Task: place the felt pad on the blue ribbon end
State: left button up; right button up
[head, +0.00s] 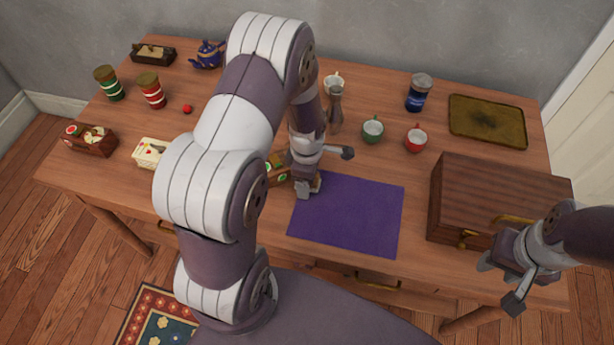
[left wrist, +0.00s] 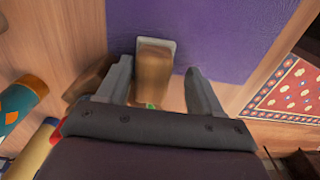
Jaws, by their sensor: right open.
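A small brown block with a pale grey edge (left wrist: 155,68) lies at the edge of the purple mat (head: 347,212); it may be the felt pad, but I cannot tell for sure. My left gripper (head: 308,187) is low at the mat's left edge. In the left wrist view, its fingers (left wrist: 162,92) stand apart on either side of the block, with a visible gap at the right finger. My right gripper (head: 501,283) is open and empty in front of the wooden chest. I cannot make out a blue ribbon end; my left arm hides part of the table.
The wooden chest (head: 490,190) stands at the right. Green (head: 373,130) and red (head: 415,139) cups, a blue jar (head: 418,95) and a tray (head: 487,119) stand behind. Small boxes (head: 90,140), striped tins (head: 151,91) and a blue teapot (head: 207,54) are at the left.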

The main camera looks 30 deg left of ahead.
pick_arm(q)
jog(key=shift+r, duration=0.2)
notch_tip(320, 180, up, 12)
jog(key=s+d+r+m+p, duration=0.2)
jog(key=s+r+m, duration=0.1)
jog(key=m, duration=0.7)
jog(key=s+d+r+m+t+p, duration=0.1)
jog(key=s+d+r+m+p, duration=0.1)
jog(key=s+m, duration=0.4)
notch_tip(320, 180, up, 2)
jog(key=d+m, duration=0.1)
jog(key=m, duration=0.3)
jog(key=shift+d+m, duration=0.15)
jog(key=shift+m, duration=0.25)
